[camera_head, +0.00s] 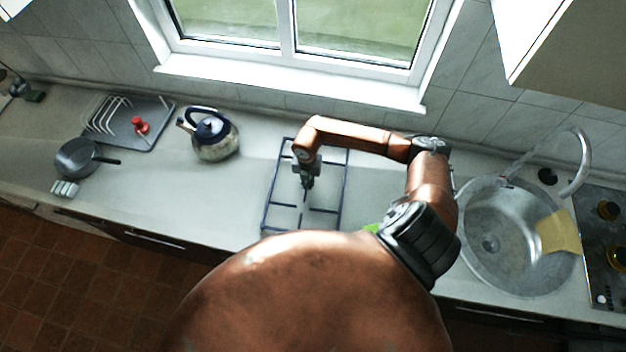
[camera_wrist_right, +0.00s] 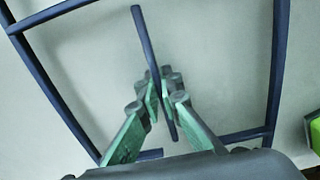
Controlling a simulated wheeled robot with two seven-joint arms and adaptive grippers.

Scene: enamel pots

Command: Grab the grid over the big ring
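The grid (camera_head: 344,180) is a dark blue rectangular frame with short inward bars, lying on the grey counter below the window. In the right wrist view the grid (camera_wrist_right: 273,70) shows its side bars and one inward bar. My right gripper (camera_head: 307,187) points down inside the frame. In the wrist view its green fingers (camera_wrist_right: 165,90) are closed together around that inward bar, one on each side. The grid looks flat on the counter; I cannot tell any lift. No ring shows under the grid. My left gripper is not in view.
A kettle (camera_head: 214,140) stands left of the grid. A drying rack (camera_head: 155,125) and a dark pan (camera_head: 75,157) are further left. The round sink (camera_head: 490,225) and a hob (camera_head: 600,260) are on the right. A green object (camera_wrist_right: 314,130) lies right of the grid.

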